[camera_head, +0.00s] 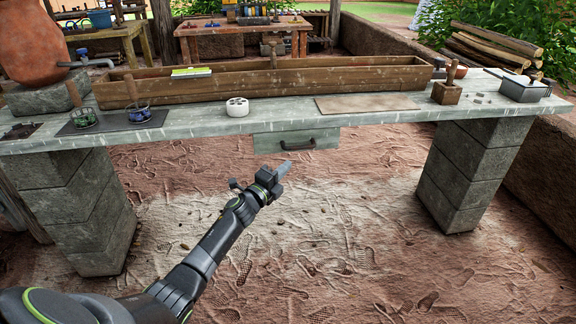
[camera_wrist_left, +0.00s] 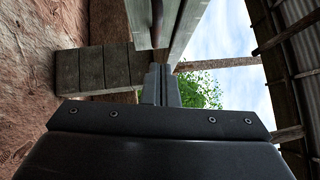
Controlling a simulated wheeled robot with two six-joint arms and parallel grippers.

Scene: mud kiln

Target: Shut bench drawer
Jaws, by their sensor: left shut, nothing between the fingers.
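The bench drawer (camera_head: 268,143) is a grey wooden box under the front edge of the long bench (camera_head: 365,117), with a dark bar handle (camera_head: 297,146) on its front. How far it stands out is hard to tell. My left gripper (camera_head: 285,168) is shut and empty, just below and in front of the handle, seemingly apart from it. In the left wrist view my closed fingers (camera_wrist_left: 162,86) point toward the bench, and the handle (camera_wrist_left: 157,22) shows at the top, partly cut off. My right gripper is not in view.
Stone block legs (camera_head: 78,205) and (camera_head: 475,175) carry the bench at both ends. On top are a long wooden trough (camera_head: 330,82), a white round piece (camera_head: 237,107) and a board (camera_head: 366,103). The dirt floor between the legs is clear.

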